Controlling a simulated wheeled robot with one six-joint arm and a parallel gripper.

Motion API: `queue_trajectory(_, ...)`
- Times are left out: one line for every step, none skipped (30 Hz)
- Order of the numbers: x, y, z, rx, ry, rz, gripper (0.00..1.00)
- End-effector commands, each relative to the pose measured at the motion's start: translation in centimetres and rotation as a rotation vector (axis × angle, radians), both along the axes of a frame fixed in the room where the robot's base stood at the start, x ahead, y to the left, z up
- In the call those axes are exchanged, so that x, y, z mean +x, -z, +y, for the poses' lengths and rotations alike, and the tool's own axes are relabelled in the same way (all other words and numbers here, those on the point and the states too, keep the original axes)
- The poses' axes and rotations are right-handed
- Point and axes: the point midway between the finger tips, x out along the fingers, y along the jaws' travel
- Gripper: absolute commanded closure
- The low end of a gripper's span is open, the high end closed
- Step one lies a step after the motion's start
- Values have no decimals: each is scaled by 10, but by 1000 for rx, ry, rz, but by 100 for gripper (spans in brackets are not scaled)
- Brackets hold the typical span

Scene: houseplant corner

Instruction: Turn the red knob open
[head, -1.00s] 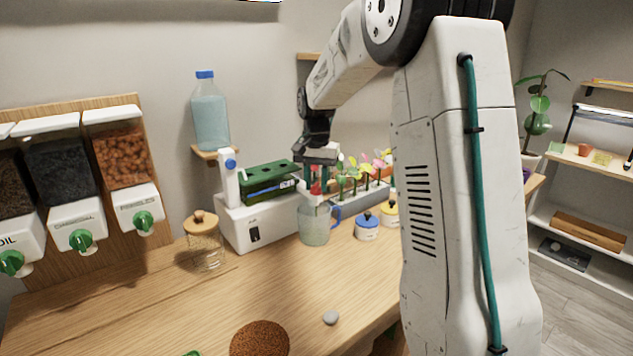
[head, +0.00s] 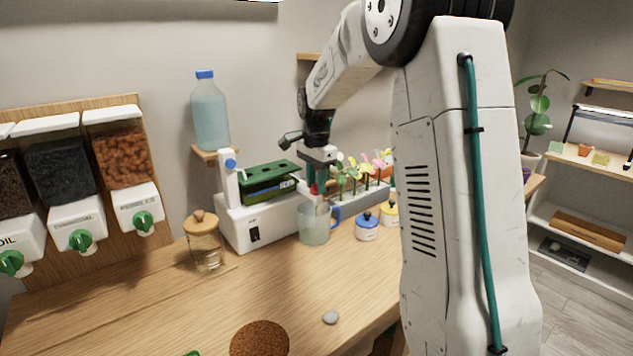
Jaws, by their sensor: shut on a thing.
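The red knob (head: 314,189) shows small between my gripper's fingers, above a glass mug. My gripper (head: 316,183) points down from above and is shut on the red knob. Its fingers partly hide the knob, so the knob's exact angle is hard to read. A white spout-like part (head: 303,190) shows just left of the knob, beside the white appliance (head: 262,222). The glass mug (head: 314,226) with a blue handle stands upright on the counter directly below.
A green tray (head: 269,184) sits on the appliance. A flower rack (head: 360,198) stands behind and right. A cork-lidded jar (head: 205,245) stands left. The front counter is mostly clear.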

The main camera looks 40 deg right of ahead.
Motion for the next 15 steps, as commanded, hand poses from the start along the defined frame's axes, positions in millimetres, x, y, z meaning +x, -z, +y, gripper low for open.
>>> queue_trajectory(0,0,0,0,6,-1,93)
queue_trajectory(0,0,0,0,8,-1,93)
queue_trajectory(0,0,0,0,11,-1,93)
queue_trajectory(0,0,0,0,12,-1,93)
queue_trajectory(0,0,0,0,13,-1,93)
queue_trajectory(0,0,0,0,14,-1,93)
queue_trajectory(0,0,0,0,14,-1,93)
queue_trajectory(0,0,0,0,14,-1,93)
queue_trajectory(0,0,0,0,14,-1,93)
queue_trajectory(0,0,0,0,14,-1,93)
queue_trajectory(0,0,0,0,14,-1,93)
queue_trajectory(0,0,0,0,14,-2,93)
queue_trajectory(0,0,0,0,14,-2,93)
queue_trajectory(0,0,0,0,14,-2,93)
queue_trajectory(0,0,0,0,14,-2,65)
